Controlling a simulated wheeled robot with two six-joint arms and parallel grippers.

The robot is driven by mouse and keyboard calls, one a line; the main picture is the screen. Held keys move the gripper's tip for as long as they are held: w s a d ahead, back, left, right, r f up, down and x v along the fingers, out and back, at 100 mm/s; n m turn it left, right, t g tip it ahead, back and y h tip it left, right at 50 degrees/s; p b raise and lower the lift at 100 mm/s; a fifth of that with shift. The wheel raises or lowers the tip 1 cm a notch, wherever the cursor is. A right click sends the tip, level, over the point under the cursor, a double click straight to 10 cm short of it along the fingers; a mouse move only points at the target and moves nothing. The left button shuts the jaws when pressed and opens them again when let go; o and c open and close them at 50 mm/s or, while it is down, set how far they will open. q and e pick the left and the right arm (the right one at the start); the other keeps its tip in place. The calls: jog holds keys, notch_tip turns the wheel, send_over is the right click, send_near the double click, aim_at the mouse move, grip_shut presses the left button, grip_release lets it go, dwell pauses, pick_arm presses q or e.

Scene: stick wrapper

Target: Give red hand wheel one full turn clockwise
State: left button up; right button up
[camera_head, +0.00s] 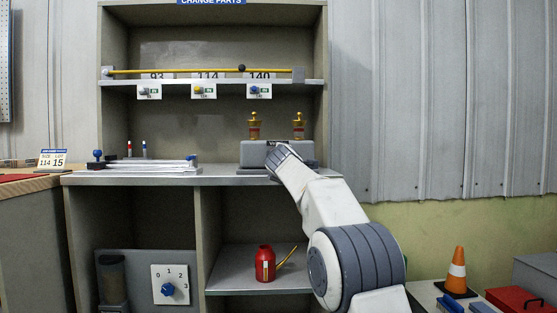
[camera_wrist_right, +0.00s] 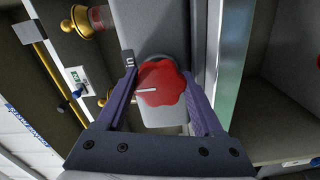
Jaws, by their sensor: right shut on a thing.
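The red hand wheel (camera_wrist_right: 168,82) is a lobed knob with a white line mark, on a grey block (camera_wrist_right: 142,30). In the right wrist view the mark points left. My right gripper (camera_wrist_right: 159,76) is shut on the wheel, one purple finger on each side of it. In the head view my right arm reaches to the front of the grey unit (camera_head: 253,153) on the cabinet top, and my right gripper (camera_head: 279,157) and arm hide the wheel. My left gripper is not in view.
Two brass fittings (camera_head: 254,126) (camera_head: 298,126) stand on the grey unit. A white stack (camera_head: 140,165) lies left on the counter. A yellow rod (camera_head: 190,70) runs along the shelf above. A red can (camera_head: 265,264) stands on the lower shelf. An orange cone (camera_head: 457,270) stands at right.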

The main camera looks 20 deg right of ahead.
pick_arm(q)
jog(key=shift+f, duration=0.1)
pick_arm(e)
jog(key=shift+a+f+m, duration=0.1)
jog(key=shift+m, duration=0.3)
jog(key=o, duration=1.4)
jog(key=shift+w, duration=0.1)
jog(key=shift+f, duration=0.1)
